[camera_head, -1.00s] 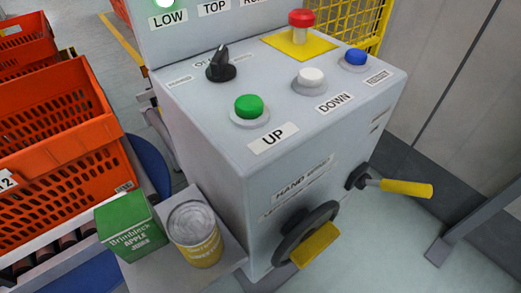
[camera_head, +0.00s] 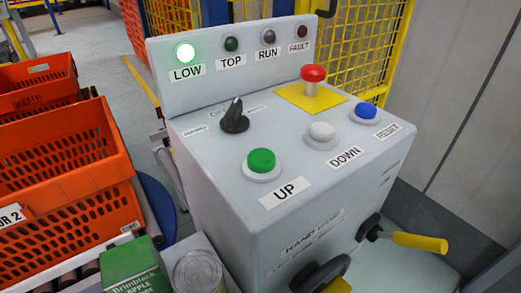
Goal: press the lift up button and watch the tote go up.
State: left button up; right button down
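The green UP button (camera_head: 261,161) sits on the sloped top of the grey control box (camera_head: 205,170), above its UP label. The white DOWN button (camera_head: 321,132) and blue RESET button (camera_head: 366,111) are to its right. A black selector knob (camera_head: 234,118) is behind the UP button. The LOW lamp (camera_head: 185,52) glows green; the TOP lamp (camera_head: 231,44), RUN lamp (camera_head: 268,38) and FAULT lamp (camera_head: 302,32) look unlit. Orange totes (camera_head: 62,195) are stacked at the left; which one is on the lift I cannot tell. Neither gripper is in view.
A red mushroom button (camera_head: 313,74) stands on a yellow plate. A yellow-handled crank (camera_head: 418,242) and a handwheel (camera_head: 322,275) stick out of the box front. A green carton (camera_head: 133,268) and a can (camera_head: 197,272) stand at lower left. A yellow mesh fence (camera_head: 262,65) is behind.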

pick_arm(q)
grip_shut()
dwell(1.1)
